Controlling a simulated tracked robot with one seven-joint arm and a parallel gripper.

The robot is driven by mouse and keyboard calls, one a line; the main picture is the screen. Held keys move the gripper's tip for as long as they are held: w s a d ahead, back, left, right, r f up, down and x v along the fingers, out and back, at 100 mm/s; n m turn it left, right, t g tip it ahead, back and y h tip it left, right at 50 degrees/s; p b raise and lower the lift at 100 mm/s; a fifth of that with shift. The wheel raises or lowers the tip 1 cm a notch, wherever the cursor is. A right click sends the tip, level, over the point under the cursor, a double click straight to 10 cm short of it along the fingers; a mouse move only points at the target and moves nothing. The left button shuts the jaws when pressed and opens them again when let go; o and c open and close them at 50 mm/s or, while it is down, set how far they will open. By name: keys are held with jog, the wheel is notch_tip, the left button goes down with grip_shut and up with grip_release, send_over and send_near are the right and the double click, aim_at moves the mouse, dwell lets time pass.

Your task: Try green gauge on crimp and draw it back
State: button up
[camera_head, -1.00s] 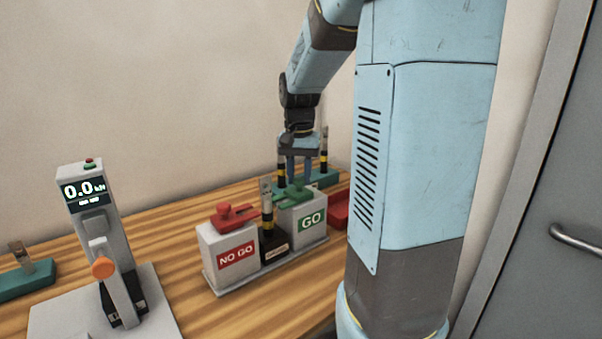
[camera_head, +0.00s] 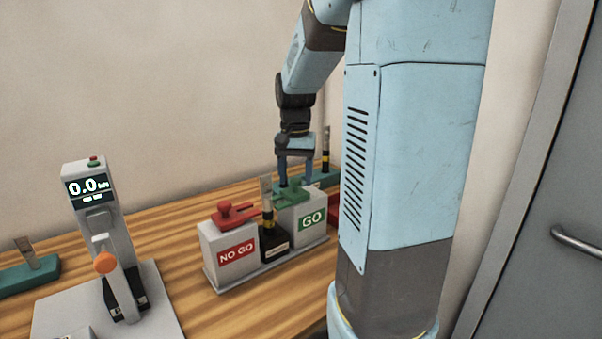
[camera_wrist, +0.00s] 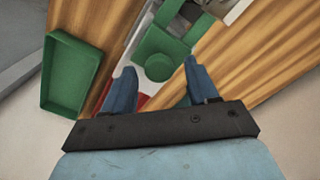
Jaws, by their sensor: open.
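The green gauge (camera_head: 291,194) lies on top of the grey GO block (camera_head: 302,222). Its round knob (camera_wrist: 158,67) shows in the wrist view. My gripper (camera_head: 293,182) points down over the green gauge. In the wrist view my open gripper (camera_wrist: 160,68) has its fingertips on either side of the knob in the picture, with nothing held; their height against the knob is unclear. The crimp piece (camera_head: 267,216), black and yellow with a metal top, stands upright in a black stand between the GO and NO GO blocks.
A red gauge (camera_head: 230,212) lies on the NO GO block (camera_head: 229,254). A press with a 0.0 display (camera_head: 90,189) stands at left. A green holder (camera_head: 318,178) with an upright piece stands behind my gripper. The wrist view shows a green tray (camera_wrist: 57,106). Bare wood lies in front.

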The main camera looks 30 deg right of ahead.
aim_at(295, 178)
jog(key=shift+r, duration=0.1)
notch_tip(295, 178, up, 14)
jog(key=shift+f, duration=0.25)
jog(key=shift+s, duration=0.15)
dwell(0.7)
jog(key=shift+a, duration=0.1)
notch_tip(295, 178, down, 14)
jog(key=shift+r, duration=0.1)
dwell(0.5)
grip_shut()
dwell(0.6)
